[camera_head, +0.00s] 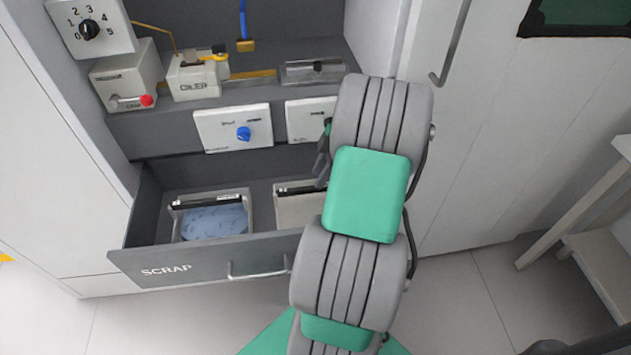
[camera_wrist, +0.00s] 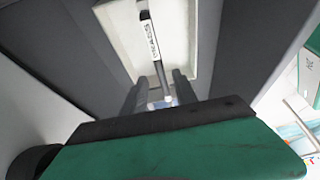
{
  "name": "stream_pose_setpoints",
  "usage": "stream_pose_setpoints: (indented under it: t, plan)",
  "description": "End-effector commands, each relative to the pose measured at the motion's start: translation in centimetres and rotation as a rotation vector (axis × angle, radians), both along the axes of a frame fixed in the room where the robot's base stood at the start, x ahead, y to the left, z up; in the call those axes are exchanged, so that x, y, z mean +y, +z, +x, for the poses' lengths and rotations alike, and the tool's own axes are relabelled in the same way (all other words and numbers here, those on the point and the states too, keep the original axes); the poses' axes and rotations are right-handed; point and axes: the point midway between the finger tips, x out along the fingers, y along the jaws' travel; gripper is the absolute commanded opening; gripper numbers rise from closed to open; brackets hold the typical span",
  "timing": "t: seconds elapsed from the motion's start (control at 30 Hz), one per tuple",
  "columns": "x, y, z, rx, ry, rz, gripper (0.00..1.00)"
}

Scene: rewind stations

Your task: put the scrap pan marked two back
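The open drawer marked SCRAP (camera_head: 200,272) holds two pans. The left pan (camera_head: 248,212) has bluish scrap in it. The right pan (camera_head: 300,210) is pale inside and partly hidden by my arm; the part I see looks empty. My gripper (camera_head: 323,165) is mostly hidden behind my arm, above the right side of the drawer. In the wrist view, a pale pan (camera_wrist: 190,40) with a dark, labelled handle bar (camera_wrist: 151,38) lies beyond my gripper (camera_wrist: 160,80). The fingers stand apart with the bar's line running between them. The label's marking is unreadable.
Above the drawer are a panel with a blue knob (camera_head: 243,133), an oiler (camera_head: 198,75), a box with a red-tipped lever (camera_head: 128,80) and a numbered dial (camera_head: 89,29). The drawer handle (camera_head: 256,272) sticks out. A pale table (camera_head: 590,210) stands right; the floor between looks clear.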

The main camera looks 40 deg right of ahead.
Motion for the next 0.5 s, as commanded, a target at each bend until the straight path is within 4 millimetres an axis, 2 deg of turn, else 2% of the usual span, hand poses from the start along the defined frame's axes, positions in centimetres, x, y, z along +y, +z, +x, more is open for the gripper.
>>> stream_pose_setpoints:
  t: [0.07, 0.2, 0.3, 0.37, 0.47, 0.5]
  plan:
    - [-0.5, 1.3, -0.3, -0.001, -0.002, -0.001, 0.34]
    - [-0.7, 2.0, -0.5, 0.0, 0.0, 0.0, 0.34]
    - [0.3, 2.5, 0.1, 0.014, -0.015, -0.003, 0.34]
    - [2.0, 3.2, 1.0, 0.038, -0.049, -0.009, 0.34]
    - [7.5, 5.3, 2.9, 0.102, -0.166, -0.034, 0.34]
    - [10.5, 6.2, 3.3, 0.131, -0.235, -0.048, 0.34]
